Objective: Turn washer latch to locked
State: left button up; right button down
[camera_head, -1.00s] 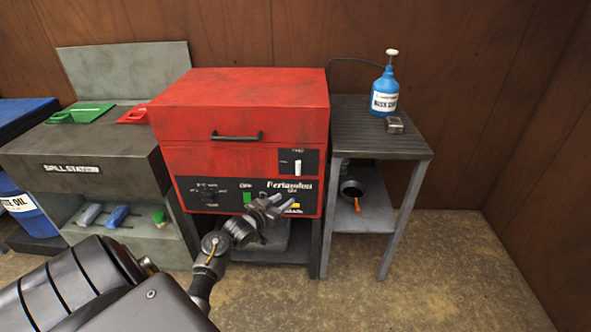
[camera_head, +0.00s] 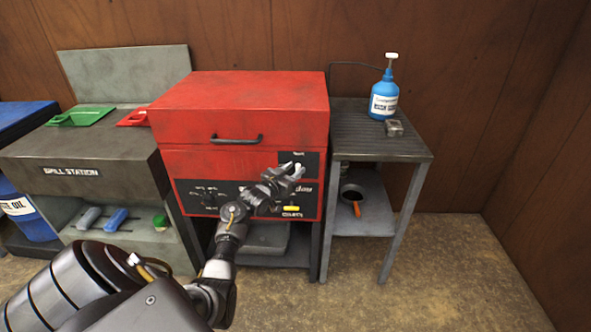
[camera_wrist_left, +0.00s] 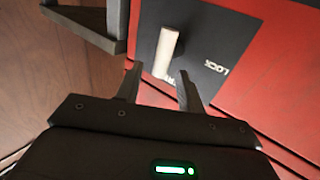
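The red parts washer (camera_head: 240,95) stands against the wall. Its latch is a pale lever on a black panel (camera_head: 312,160) at the upper right of its front; my gripper partly covers it in the head view. In the left wrist view the latch lever (camera_wrist_left: 166,52) stands ahead of the fingers, with LOCK printed to its right and another, partly hidden word near its lower end. The lever does not point at LOCK. My left gripper (camera_head: 291,171) is open, its two fingers (camera_wrist_left: 159,90) apart and empty, just short of the lever. My right gripper is out of view.
A black handle (camera_head: 237,139) sticks out of the washer front, with a control panel (camera_head: 205,196) below. A grey side table (camera_head: 365,143) holding a blue pump bottle (camera_head: 384,97) stands close on the right.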

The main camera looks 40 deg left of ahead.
pick_arm(q)
jog(key=shift+w, duration=0.7)
grip_shut()
